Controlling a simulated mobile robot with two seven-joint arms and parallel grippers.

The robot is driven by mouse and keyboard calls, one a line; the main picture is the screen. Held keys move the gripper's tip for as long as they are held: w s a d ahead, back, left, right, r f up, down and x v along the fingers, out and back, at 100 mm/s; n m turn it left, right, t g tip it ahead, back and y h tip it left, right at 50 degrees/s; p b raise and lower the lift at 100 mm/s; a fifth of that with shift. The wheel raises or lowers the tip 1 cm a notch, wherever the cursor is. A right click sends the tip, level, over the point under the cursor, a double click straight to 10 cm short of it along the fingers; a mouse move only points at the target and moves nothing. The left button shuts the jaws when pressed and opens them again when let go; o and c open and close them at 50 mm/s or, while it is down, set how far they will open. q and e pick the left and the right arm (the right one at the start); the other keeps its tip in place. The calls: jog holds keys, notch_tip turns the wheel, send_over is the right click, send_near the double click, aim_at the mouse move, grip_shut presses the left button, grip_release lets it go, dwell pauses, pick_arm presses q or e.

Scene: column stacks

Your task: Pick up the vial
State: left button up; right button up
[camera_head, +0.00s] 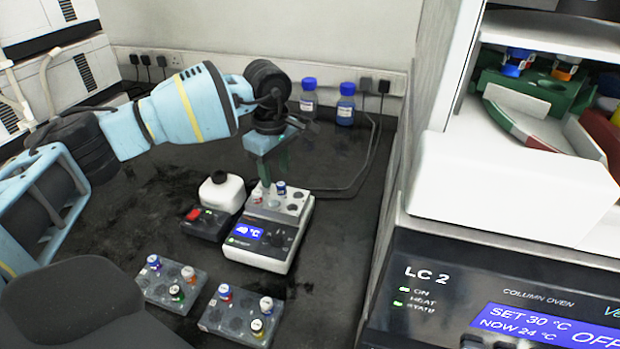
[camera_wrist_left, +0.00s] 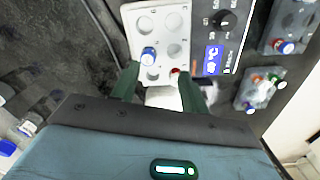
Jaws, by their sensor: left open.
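The task does not say which vial is meant. A blue-capped vial (camera_head: 281,188) stands in the grey block on top of the heater (camera_head: 262,254). It also shows in the wrist view (camera_wrist_left: 148,55), just beyond the fingertips. A small red top (camera_wrist_left: 176,72) shows at the block's edge by the right-hand finger; I cannot tell clearly what it belongs to. My left gripper (camera_head: 267,180) points down over the block, and it also shows in the wrist view (camera_wrist_left: 158,72). It is open, with no vial clearly held between its fingers. My right gripper is not seen.
Two grey racks, one at left (camera_head: 158,293) and one at right (camera_head: 235,320), hold several capped vials. A small mixer (camera_head: 205,226) and white container (camera_head: 222,191) stand left of the heater. Blue-capped bottles (camera_head: 346,108) stand behind. The column oven (camera_head: 440,262) bounds the right.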

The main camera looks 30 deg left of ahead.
pick_arm(q)
jog(key=shift+a+f, duration=0.1)
jog(key=shift+f, duration=1.45)
jog(key=shift+s, duration=0.1)
grip_shut()
jog(key=c, duration=0.9)
grip_release()
jog(key=o, duration=0.9)
notch_tip(320, 180, up, 8)
jog(key=shift+w+d, duration=0.2)
jog(key=shift+w, duration=0.2)
